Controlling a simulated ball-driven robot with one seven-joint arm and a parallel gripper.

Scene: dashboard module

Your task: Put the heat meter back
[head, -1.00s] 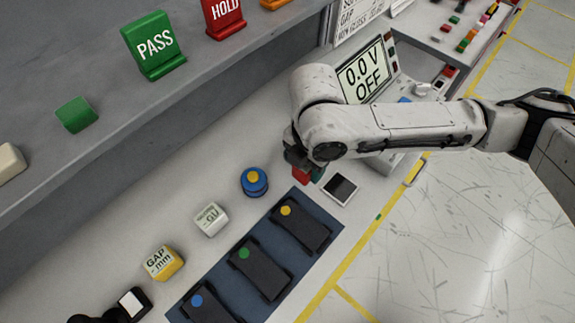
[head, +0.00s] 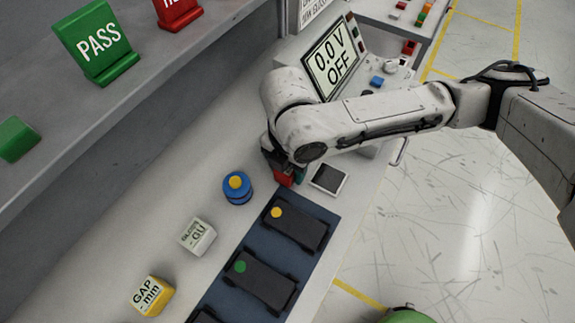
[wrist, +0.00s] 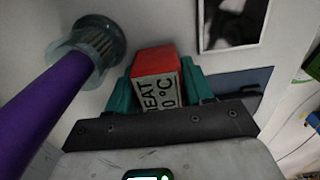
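The heat meter (wrist: 155,62) is a small red block with a white label reading HEAT and 0 °C. In the wrist view it sits between the teal fingers of my gripper (wrist: 158,88), which press against its two sides. In the head view the red of the heat meter (head: 284,179) shows under my wrist, beside a teal fingertip of my gripper (head: 292,176). My arm hides most of it there. I cannot tell whether its base touches the bench.
A framed dark tablet (head: 330,178) lies just right of the gripper. A blue mat (head: 225,292) with black modules is in front. A blue pot (head: 237,188), a white gloss meter (head: 197,236) and a yellow gap meter (head: 152,296) stand left. A purple handle (wrist: 45,110) is close in the wrist view.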

